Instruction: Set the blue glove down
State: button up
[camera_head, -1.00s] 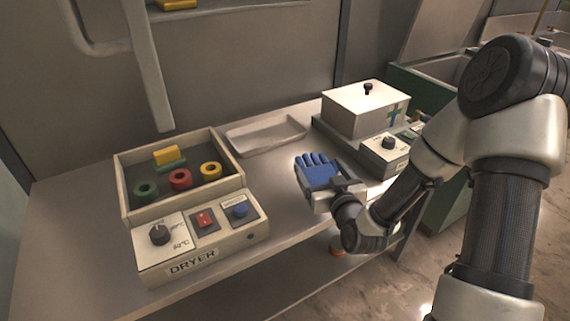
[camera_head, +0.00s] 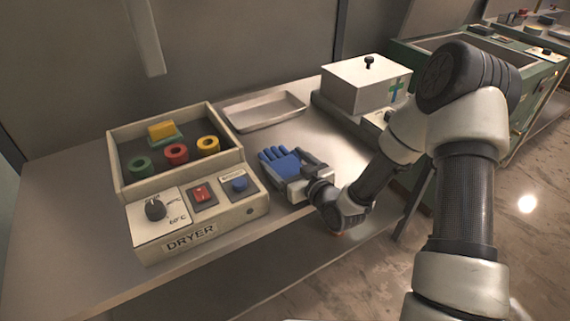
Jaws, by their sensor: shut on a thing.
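The blue glove (camera_head: 281,163) is in the middle of the head view, fingers pointing up and to the left. My gripper (camera_head: 300,178) is shut on its lower end. The glove is low over the grey table (camera_head: 320,134), just right of the dryer; I cannot tell whether it touches the tabletop. My gripper hides the cuff of the glove.
The dryer (camera_head: 190,226) stands at the left, its open bin holding green, red and yellow rings and a yellow block. An empty shallow tray (camera_head: 263,110) lies behind the glove. A white lidded box (camera_head: 352,88) stands at the back right. Bare tabletop lies between tray and box.

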jog(key=shift+f, duration=0.1)
jog(key=shift+f, duration=0.15)
jog(key=o, duration=1.1)
